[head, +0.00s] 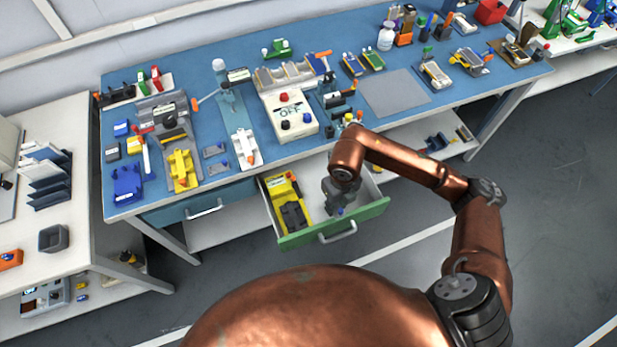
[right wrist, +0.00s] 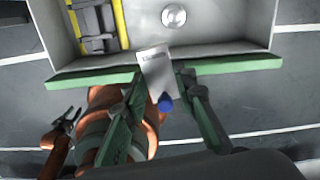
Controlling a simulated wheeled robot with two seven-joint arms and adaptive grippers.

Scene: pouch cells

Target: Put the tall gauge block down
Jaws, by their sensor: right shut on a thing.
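The tall gauge block (right wrist: 153,72) is a slim silver-grey block with small dark lettering; a blue piece shows at its near end. My right gripper (right wrist: 158,88) is shut on it, one green finger on each side. The block overlaps the drawer's green front edge in the right wrist view; whether it touches is unclear. In the head view my right gripper (head: 340,198) is over the right part of the open drawer (head: 300,238) and mostly hides the block. A dark forked part in the right wrist view may be my left gripper (right wrist: 64,128), too small to read.
In the drawer, a yellow holder (head: 277,188) with dark pieces fills the left side, and a round silver thing (right wrist: 174,16) lies farther back. The bench top (head: 221,184) above is crowded with tools and blocks. A bare grey mat (head: 395,93) lies at right.

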